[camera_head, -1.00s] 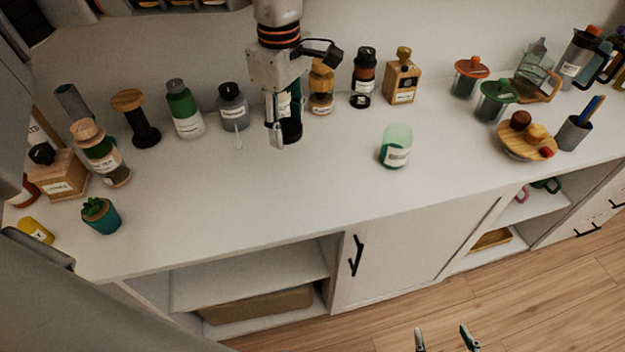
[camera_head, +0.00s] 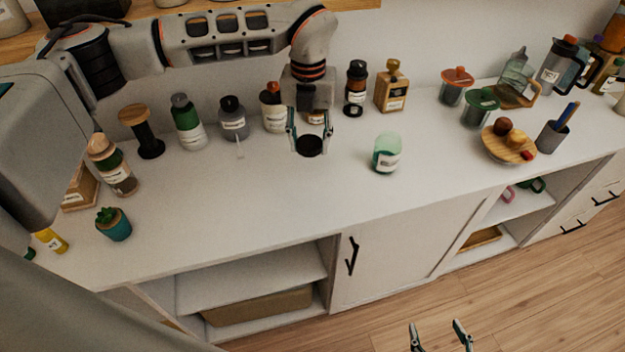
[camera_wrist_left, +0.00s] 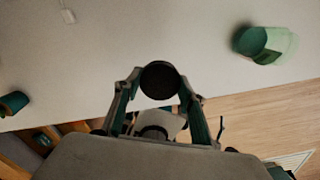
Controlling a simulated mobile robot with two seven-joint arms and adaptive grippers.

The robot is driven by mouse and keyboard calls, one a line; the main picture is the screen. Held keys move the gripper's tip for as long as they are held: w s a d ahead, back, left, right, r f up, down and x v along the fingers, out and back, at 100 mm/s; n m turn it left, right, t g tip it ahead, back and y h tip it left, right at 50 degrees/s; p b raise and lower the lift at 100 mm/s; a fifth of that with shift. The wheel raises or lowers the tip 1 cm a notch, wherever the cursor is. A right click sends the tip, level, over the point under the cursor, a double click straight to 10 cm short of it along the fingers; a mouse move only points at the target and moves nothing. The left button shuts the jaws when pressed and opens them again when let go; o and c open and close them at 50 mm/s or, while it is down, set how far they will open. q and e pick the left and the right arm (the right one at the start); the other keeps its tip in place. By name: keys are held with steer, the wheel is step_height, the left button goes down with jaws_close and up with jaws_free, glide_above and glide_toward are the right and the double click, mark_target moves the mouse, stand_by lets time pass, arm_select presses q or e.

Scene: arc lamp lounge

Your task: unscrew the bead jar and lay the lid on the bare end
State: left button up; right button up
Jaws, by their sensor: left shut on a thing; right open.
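A translucent green jar (camera_head: 386,155) with a pale label stands upright on the white counter (camera_head: 250,215). No lid sits on its top, and its contents are not clear. It also shows at the upper right of the left wrist view (camera_wrist_left: 265,44). My left gripper (camera_head: 309,140) is shut on a round black lid (camera_head: 309,146), left of the jar and apart from it. The lid is between the fingertips in the left wrist view (camera_wrist_left: 159,80); its height over the counter is hard to tell. My right gripper (camera_head: 440,335) is open and empty, low in front of the cabinet.
Several bottles, including a green one (camera_head: 187,122) and an amber one (camera_head: 392,88), line the back. A small potted plant (camera_head: 113,224) stands at the left front. A wooden stand (camera_head: 508,146) is at the right. The counter's middle front is clear.

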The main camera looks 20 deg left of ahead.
mark_target(313, 182)
arm_select(q)
steer(key=n, duration=0.2)
steer(key=f+n, duration=0.1)
steer(key=shift+w+d+n+p, duration=0.2)
steer(key=shift+d+n+p, duration=0.1)
steer(key=shift+n, duration=0.1)
steer(key=shift+f+n, duration=0.45)
steer(key=shift+n, duration=0.05)
step_height(313, 182, down, 9)
steer(key=shift+f, duration=0.2)
steer(key=shift+f, duration=0.15)
steer(key=shift+f, duration=0.1)
steer(key=o, duration=1.2)
steer(key=shift+o, duration=0.2)
